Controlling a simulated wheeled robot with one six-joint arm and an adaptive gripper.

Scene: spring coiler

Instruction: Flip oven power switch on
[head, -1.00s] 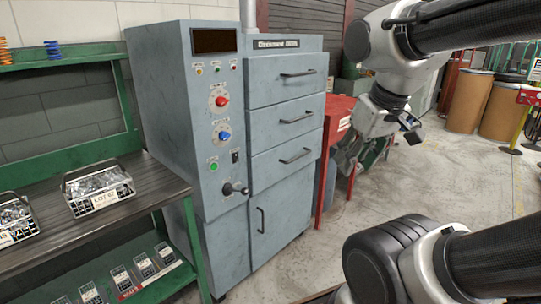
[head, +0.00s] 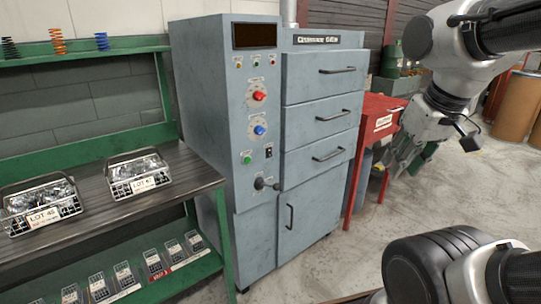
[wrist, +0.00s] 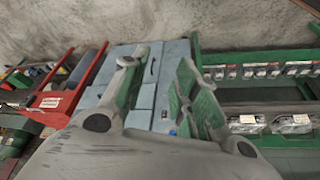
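The oven is a tall blue-grey cabinet (head: 245,200) left of centre in the head view. Its panel has a dark display, small lights, a red knob (head: 259,96), a blue knob (head: 260,130) and a green button (head: 247,158). A small black rocker switch (head: 268,152) sits right of the green button, above a black lever (head: 262,184). I cannot tell the switch's position. My gripper (head: 402,152) hangs right of the oven, apart from it. In the wrist view my gripper (wrist: 160,68) is open and empty, with the oven (wrist: 145,98) beyond the fingers.
A green-framed workbench (head: 90,205) stands left of the oven, holding wire baskets (head: 138,175) of parts. Brown drums (head: 515,105) stand far right. The concrete floor before the oven is clear.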

